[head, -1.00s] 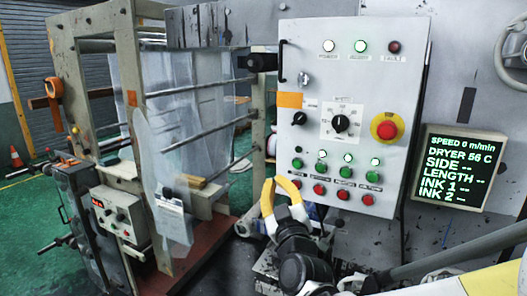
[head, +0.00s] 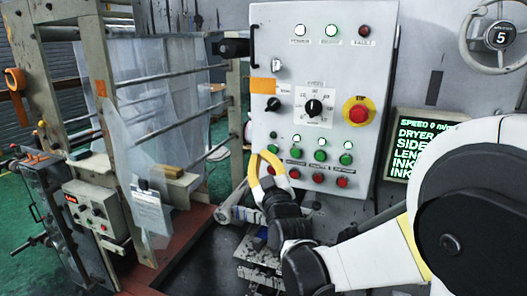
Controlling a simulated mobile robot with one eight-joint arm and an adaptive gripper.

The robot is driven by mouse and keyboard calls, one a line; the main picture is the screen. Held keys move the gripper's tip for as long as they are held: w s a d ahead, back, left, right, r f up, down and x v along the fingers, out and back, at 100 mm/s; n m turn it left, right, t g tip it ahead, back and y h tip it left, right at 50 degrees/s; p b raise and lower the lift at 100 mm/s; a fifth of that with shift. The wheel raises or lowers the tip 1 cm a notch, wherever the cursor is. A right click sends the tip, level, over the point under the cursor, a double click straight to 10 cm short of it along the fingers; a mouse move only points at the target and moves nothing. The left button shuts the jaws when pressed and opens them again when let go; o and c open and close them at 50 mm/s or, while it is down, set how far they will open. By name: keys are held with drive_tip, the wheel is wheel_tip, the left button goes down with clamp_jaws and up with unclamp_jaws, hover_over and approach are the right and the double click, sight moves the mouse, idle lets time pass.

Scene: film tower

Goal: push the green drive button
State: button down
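A row of green buttons (head: 320,156) runs across the lower part of the grey control panel (head: 375,100). Their labels are too small to read, so I cannot tell which is drive. The leftmost green button (head: 272,148) is just above and right of my fingertips in the picture. My gripper (head: 264,153) has yellow fingers that meet at the tips in a loop, with nothing between them. It is in front of the panel's lower left corner, pointing up towards it. I cannot tell whether it touches the panel. It partly covers the left end of the red button row.
Red buttons (head: 317,178) sit below the green ones. A red stop button on a yellow ring (head: 357,112) and a black dial (head: 313,107) are higher up. The display (head: 400,150) reads speed 0, partly behind my arm. A film machine (head: 110,130) stands left.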

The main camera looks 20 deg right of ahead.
sight(273, 150)
drive_tip(key=shift+w+d, duration=0.8)
drive_tip(key=shift+w, duration=0.35)
drive_tip(key=shift+b, duration=0.3)
idle(0.4)
drive_tip(key=shift+w+d, duration=0.25)
drive_tip(key=shift+w, duration=0.1)
